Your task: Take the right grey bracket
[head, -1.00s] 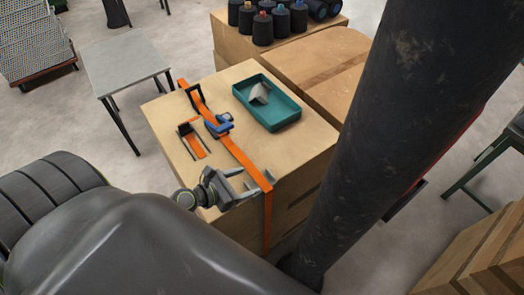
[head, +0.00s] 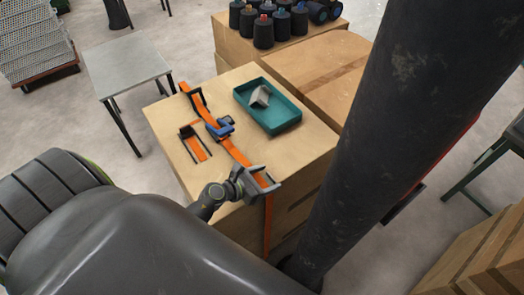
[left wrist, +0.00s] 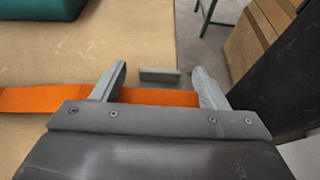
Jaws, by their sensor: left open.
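A grey bracket (left wrist: 160,75) sits at the near edge of the cardboard box, where the orange strap (head: 236,153) bends down over the side. My left gripper (head: 264,180) is open at this edge. In the left wrist view its fingers (left wrist: 160,84) stand on either side of the strap and bracket, with a gap at each side. Much of the bracket is hidden by the gripper in the head view. Another grey angled piece (head: 260,96) lies in the teal tray (head: 283,120) on the box. My right gripper is not in view.
Dark spools (head: 264,32) stand on a box behind. A grey table (head: 125,67) is at the left. A large dark column rises at the right.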

